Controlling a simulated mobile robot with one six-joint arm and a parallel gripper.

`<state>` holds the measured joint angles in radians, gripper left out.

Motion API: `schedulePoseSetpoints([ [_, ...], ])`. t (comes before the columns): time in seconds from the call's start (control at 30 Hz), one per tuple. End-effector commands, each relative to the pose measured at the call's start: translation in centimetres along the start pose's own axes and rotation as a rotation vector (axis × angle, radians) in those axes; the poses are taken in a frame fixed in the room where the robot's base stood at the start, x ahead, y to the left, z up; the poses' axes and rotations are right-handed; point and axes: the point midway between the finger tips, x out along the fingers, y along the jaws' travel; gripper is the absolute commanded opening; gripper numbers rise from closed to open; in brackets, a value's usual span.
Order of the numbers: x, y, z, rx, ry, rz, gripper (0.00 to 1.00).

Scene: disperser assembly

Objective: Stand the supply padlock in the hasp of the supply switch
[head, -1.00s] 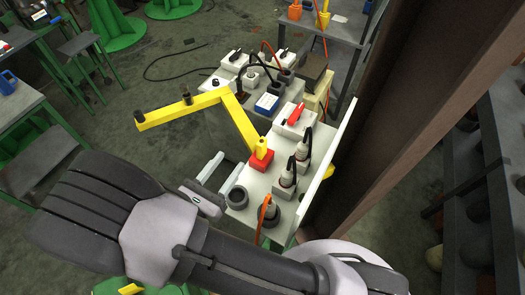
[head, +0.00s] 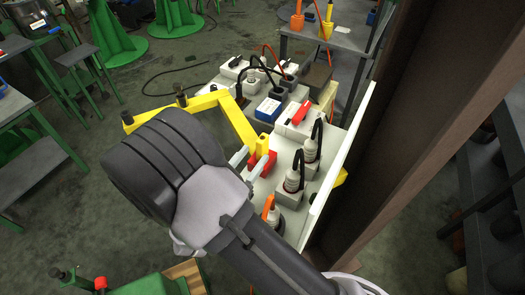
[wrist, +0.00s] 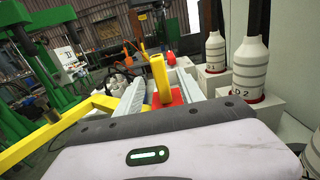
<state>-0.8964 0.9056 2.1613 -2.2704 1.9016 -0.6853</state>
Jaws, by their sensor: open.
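A red block with an upright yellow piece (head: 264,142), which looks like the padlock, stands on the pale bench panel. In the wrist view the yellow piece (wrist: 159,72) rises from its red base between my two fingers. My gripper (head: 247,161) is open, its fingers pointing at the red block and partly hiding it in the head view. I cannot tell whether they touch it. A white switch box with a red handle (head: 301,112), probably the supply switch, sits beyond the block. Its hasp is too small to make out.
A yellow jointed arm (head: 233,112) extends left beside the block. Connectors with black cables (head: 294,180) stand close on the right, before a pale upright panel (head: 340,160). A blue box (head: 268,109) and more white boxes lie behind.

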Motion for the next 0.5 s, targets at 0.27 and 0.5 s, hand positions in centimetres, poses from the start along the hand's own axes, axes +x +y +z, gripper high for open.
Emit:
schedulePoseSetpoints([
  [0.27,4.6,-0.1,-0.4,0.000,0.000,-0.004,0.45],
  [0.5,5.9,0.0,-0.1,0.000,0.000,0.001,0.45],
])
